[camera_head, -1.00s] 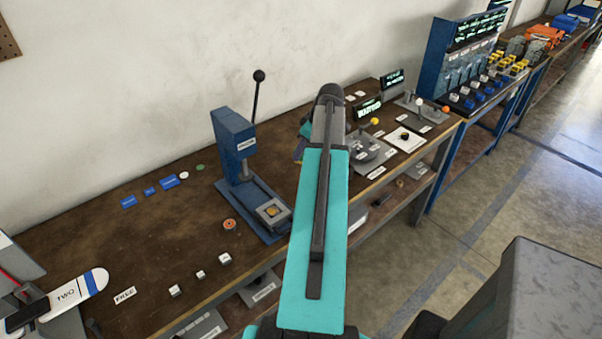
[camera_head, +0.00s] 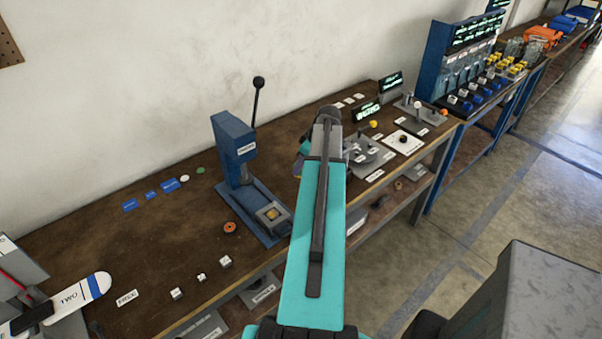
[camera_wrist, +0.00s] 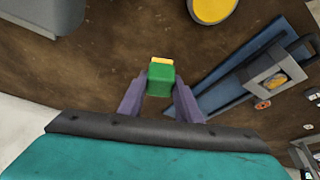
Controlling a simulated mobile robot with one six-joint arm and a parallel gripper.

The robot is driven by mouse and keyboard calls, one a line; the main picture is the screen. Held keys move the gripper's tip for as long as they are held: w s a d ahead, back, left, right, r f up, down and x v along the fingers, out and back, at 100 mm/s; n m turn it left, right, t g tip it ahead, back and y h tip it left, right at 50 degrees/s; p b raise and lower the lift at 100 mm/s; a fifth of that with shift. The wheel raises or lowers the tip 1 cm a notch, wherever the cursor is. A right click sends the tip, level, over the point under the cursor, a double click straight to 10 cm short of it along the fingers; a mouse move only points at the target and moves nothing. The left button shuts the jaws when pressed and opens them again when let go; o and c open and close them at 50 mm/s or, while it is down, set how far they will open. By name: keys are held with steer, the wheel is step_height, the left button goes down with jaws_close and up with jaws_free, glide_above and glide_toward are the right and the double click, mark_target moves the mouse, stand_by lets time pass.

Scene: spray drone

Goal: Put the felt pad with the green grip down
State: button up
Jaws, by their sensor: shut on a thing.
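The green grip (camera_wrist: 161,77) shows in the wrist view, between the two purple fingers of my gripper (camera_wrist: 160,88), which is shut on it. A small yellow-orange edge shows at the far end of the grip; I cannot tell whether it is part of the felt pad. The pad's underside is hidden, and I cannot tell whether it touches the brown bench (camera_head: 80,240). In the head view my arm covers most of the gripper, and the held pad cannot be made out there.
A blue lever press (camera_head: 235,150) stands on the bench left of my arm. An orange ring (camera_head: 230,228) lies beside it. Small white cubes (camera_head: 201,277) line the front edge. Grey lever fixtures (camera_head: 370,158) stand to the right.

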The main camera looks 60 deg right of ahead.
steer(key=shift+f+p, duration=0.7)
steer(key=shift+f, duration=1.2)
steer(key=shift+f, duration=0.15)
steer(key=o, duration=0.9)
steer(key=shift+o, duration=0.2)
steer(key=shift+r, duration=0.25)
steer(key=b+v, duration=0.3)
steer(key=v, duration=0.8)
steer(key=shift+s+r+b, duration=0.15)
steer(key=shift+r+b, duration=0.15)
steer(key=shift+r, duration=0.1)
